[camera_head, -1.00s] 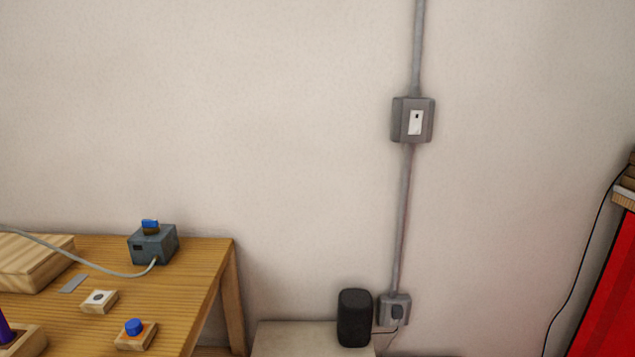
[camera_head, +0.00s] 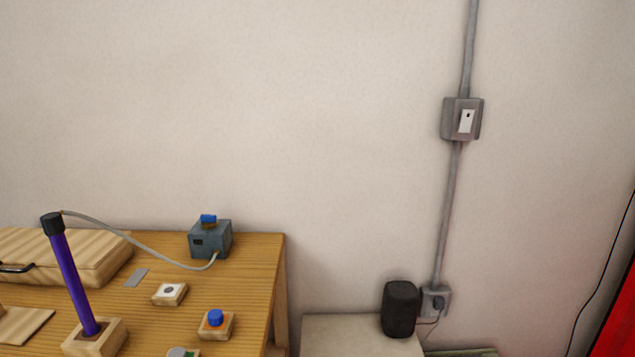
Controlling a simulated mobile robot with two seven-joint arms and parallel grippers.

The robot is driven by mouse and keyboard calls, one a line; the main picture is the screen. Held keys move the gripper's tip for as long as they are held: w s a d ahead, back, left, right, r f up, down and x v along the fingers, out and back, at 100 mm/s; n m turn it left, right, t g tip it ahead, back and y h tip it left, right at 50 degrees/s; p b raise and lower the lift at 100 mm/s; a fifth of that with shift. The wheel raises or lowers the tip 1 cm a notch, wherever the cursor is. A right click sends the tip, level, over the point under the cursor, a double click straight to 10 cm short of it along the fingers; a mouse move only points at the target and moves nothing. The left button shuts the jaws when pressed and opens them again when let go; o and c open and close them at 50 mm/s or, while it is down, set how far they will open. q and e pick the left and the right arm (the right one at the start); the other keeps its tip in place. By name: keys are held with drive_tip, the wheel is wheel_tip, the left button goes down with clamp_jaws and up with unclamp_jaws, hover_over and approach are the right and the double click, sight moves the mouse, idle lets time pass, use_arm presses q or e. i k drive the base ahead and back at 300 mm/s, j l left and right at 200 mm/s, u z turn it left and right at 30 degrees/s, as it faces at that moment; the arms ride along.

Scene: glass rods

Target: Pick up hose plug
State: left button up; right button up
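A black cap (camera_head: 52,224), which looks like the hose plug, sits on top of a purple rod (camera_head: 71,275) at the left. The rod stands slightly tilted in a wooden block (camera_head: 95,337). A grey hose (camera_head: 150,250) runs from the cap to a grey-blue box (camera_head: 210,240) with a blue knob on top, near the table's back right corner. Neither of my grippers is in view.
The wooden table (camera_head: 258,268) also holds a wooden case (camera_head: 75,253), a block with a blue button (camera_head: 216,325) and a block with a white top (camera_head: 169,294). A black speaker (camera_head: 400,309) stands on a lower pale surface (camera_head: 345,335) to the right.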

sight(53, 224)
drive_tip(key=k+j, duration=0.1)
drive_tip(key=j, duration=0.95)
drive_tip(key=k+j, duration=0.15)
drive_tip(key=j, duration=0.35)
